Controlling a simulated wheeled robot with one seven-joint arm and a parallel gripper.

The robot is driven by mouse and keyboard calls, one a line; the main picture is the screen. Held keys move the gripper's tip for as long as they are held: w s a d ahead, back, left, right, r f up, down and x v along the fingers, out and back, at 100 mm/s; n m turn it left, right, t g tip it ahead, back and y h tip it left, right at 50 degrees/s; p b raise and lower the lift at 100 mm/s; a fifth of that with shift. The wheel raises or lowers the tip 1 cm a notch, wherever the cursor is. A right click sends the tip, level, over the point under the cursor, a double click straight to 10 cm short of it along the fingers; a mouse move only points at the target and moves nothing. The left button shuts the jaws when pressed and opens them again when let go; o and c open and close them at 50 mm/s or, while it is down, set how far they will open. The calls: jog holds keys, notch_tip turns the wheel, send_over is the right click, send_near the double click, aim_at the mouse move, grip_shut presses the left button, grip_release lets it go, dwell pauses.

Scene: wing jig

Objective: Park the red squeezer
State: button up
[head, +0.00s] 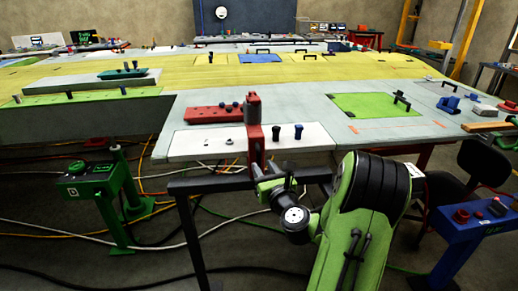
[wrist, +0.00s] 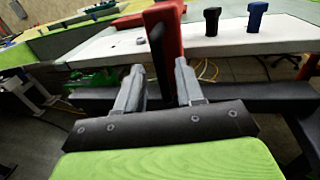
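The red squeezer (head: 255,143) stands upright in the head view, with a dark grey cylindrical head at its top. It is in front of the white board (head: 311,142) at the bench's near edge and overlaps it in the picture. In the wrist view the squeezer (wrist: 165,32) rises between the fingers of my gripper (wrist: 160,82), with a dark strip on its left side. The fingers are on either side of its lower part and appear closed on it. The exact contact is partly hidden. In the head view my arm comes from the lower right.
A black tool (head: 276,132) and a blue tool (head: 298,132) stand on the white board, right of the squeezer. Small fittings (head: 229,141) sit on its left part. A red block (head: 207,114) lies behind. A dark rail (head: 207,185) runs below the bench edge.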

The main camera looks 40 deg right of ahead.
aim_at(259, 162)
jog(key=p+x, duration=0.1)
jog(key=x, duration=0.3)
jog(key=shift+w+d, duration=0.15)
jog(key=shift+w, duration=0.2)
grip_shut()
